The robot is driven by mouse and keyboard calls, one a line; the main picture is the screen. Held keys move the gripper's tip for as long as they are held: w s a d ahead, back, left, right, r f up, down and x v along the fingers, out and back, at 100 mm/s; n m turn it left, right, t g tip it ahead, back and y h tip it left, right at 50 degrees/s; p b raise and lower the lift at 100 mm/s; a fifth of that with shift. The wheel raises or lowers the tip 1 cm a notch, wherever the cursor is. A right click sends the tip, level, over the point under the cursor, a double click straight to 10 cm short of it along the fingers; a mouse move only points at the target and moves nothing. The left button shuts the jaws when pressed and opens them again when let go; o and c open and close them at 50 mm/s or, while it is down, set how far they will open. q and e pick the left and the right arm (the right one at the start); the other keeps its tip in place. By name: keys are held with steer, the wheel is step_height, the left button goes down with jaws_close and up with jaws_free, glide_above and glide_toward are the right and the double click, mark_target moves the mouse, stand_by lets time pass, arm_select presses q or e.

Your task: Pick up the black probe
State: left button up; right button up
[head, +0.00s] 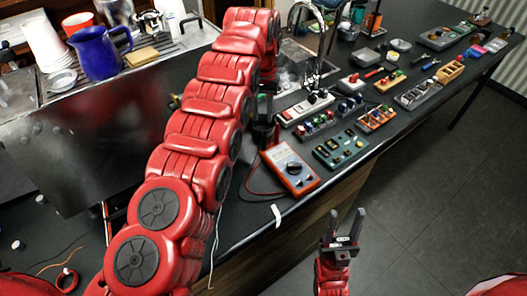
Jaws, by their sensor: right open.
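An orange-red multimeter (290,168) lies on the dark bench with its dial facing up. Thin leads curve from it toward the left, partly behind my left arm. A dark upright piece (264,134) stands beside the arm above the meter; I cannot tell for sure whether the black probe is part of it. My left gripper (266,104) is at the far end of the red arm, dark and mostly hidden by it, so its jaws and any contact are unclear. My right gripper (345,225) is open and empty, in front of the bench over the floor.
A green circuit board (341,149), a white power strip (305,109) and several small modules crowd the bench right of my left arm. A tap (306,45) rises behind. A steel machine with a blue jug (98,52) stands left. Floor (440,190) is clear at right.

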mark_target(264, 132)
arm_select(q)
steer(key=shift+d+f, duration=0.15)
steer(key=shift+f, duration=0.05)
steer(key=shift+f+p, duration=0.3)
step_height(264, 132, down, 3)
steer(key=shift+s+f+p, duration=0.1)
steer(key=shift+f+p, duration=0.05)
steer(key=shift+p, duration=0.55)
steer(key=shift+f+p, duration=0.2)
steer(key=shift+p, duration=0.15)
step_height(264, 132, down, 3)
steer(key=shift+s+d+f+p, duration=0.1)
steer(key=shift+f+p, duration=0.05)
steer(key=shift+p, duration=0.8)
steer(key=shift+f, duration=0.7)
jaws_close()
